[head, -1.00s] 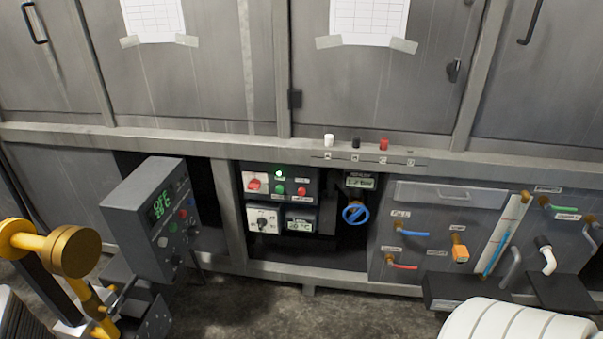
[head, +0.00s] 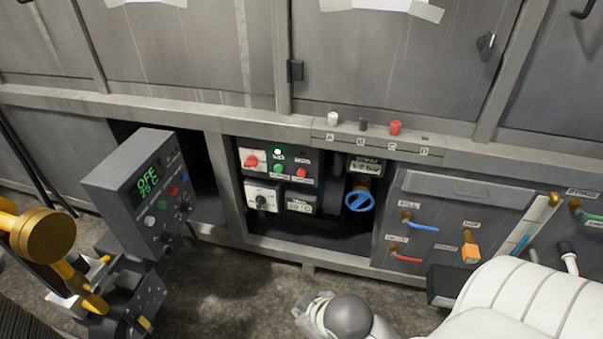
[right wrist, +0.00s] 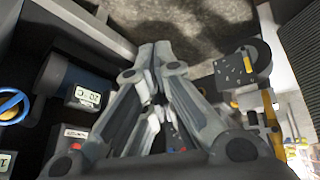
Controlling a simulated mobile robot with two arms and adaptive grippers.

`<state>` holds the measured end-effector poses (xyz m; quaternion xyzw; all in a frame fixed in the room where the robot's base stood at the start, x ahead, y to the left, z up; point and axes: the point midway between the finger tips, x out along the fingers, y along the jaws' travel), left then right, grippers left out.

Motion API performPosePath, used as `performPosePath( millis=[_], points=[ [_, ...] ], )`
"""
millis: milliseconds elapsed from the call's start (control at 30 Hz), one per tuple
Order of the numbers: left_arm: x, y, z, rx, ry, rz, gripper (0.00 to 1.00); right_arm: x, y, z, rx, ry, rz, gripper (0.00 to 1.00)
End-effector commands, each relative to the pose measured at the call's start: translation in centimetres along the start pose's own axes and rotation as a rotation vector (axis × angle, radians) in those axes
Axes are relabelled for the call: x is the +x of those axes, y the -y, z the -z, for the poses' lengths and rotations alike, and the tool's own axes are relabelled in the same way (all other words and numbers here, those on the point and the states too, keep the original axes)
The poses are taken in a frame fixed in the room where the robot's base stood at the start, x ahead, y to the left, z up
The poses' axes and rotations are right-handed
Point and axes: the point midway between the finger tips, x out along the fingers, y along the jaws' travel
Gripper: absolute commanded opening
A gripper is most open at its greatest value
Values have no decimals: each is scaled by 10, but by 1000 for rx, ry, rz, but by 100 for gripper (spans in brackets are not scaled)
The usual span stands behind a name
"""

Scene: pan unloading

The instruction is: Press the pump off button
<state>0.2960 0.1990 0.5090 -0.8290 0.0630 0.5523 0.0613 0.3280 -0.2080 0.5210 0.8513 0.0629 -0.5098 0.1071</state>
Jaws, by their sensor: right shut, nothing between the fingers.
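The control box (head: 262,188) sits in the recess under the long grey beam. It has a red switch (head: 252,161), a lit lamp (head: 277,152), a green button (head: 278,170) and a red button (head: 301,173). Their labels are too small to read, so I cannot tell which is pump off. My right gripper (head: 304,308) is at the bottom of the head view, below and in front of the box, apart from it. The right wrist view shows its fingers (right wrist: 155,52) closed together and empty. My left gripper is out of view.
A blue-handled valve (head: 359,201) and a small display (head: 364,168) are right of the box. A tilted control panel (head: 133,190) reading OFF stands at left, beside a yellow pipe (head: 43,235). A pipe panel (head: 440,205) is at right. Bare floor lies between.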

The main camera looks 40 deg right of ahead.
Motion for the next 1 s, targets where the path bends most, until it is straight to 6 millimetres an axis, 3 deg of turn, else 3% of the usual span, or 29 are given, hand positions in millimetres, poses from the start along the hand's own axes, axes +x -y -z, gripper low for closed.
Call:
performPosePath(
  millis=[300,500,700,1000],
  points=[
    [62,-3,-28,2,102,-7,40,57,-104,133,-480,-273,-339,0],
    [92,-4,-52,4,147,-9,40,68,-157,191,-741,-371,-493,0],
    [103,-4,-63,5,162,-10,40,71,-176,210,-845,-401,-546,0],
    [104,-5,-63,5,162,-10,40,72,-176,210,-848,-403,-547,0]
  ],
)
